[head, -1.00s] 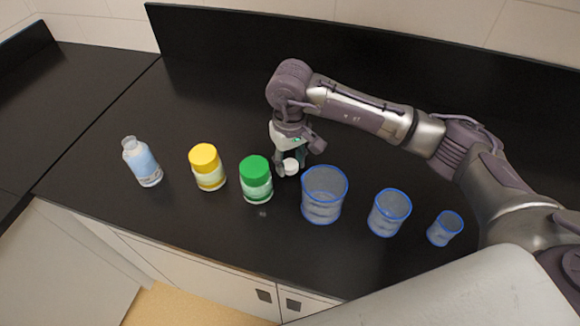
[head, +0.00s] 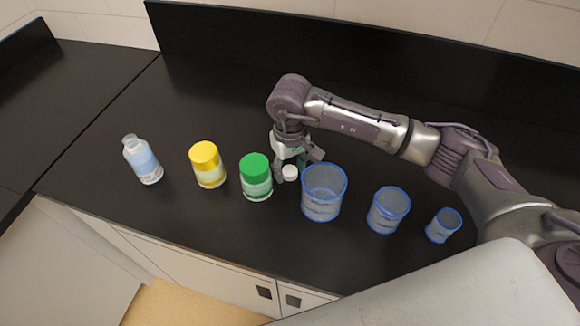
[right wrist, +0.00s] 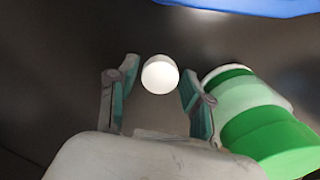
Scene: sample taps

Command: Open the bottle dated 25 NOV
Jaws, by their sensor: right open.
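Three labelled bottles stand in a row on the black counter: a clear bottle with a pale blue label (head: 142,160), a yellow-capped bottle (head: 207,165) and a green-capped bottle (head: 256,177). Their dates are too small to read, so I cannot tell which says 25 NOV. The blue-labelled bottle shows a bare, uncapped neck. A small white cap (head: 290,173) is at the counter, right of the green-capped bottle. My right gripper (head: 290,167) is open just above it; in the right wrist view, the cap (right wrist: 160,75) shows between the spread fingers, apart from both. My left gripper is out of view.
Three blue-rimmed clear beakers, large (head: 323,193), medium (head: 388,210) and small (head: 443,225), stand right of my gripper. The large beaker and green-capped bottle are close on either side. The counter (head: 200,100) behind the bottles is clear; a backsplash rises at the rear.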

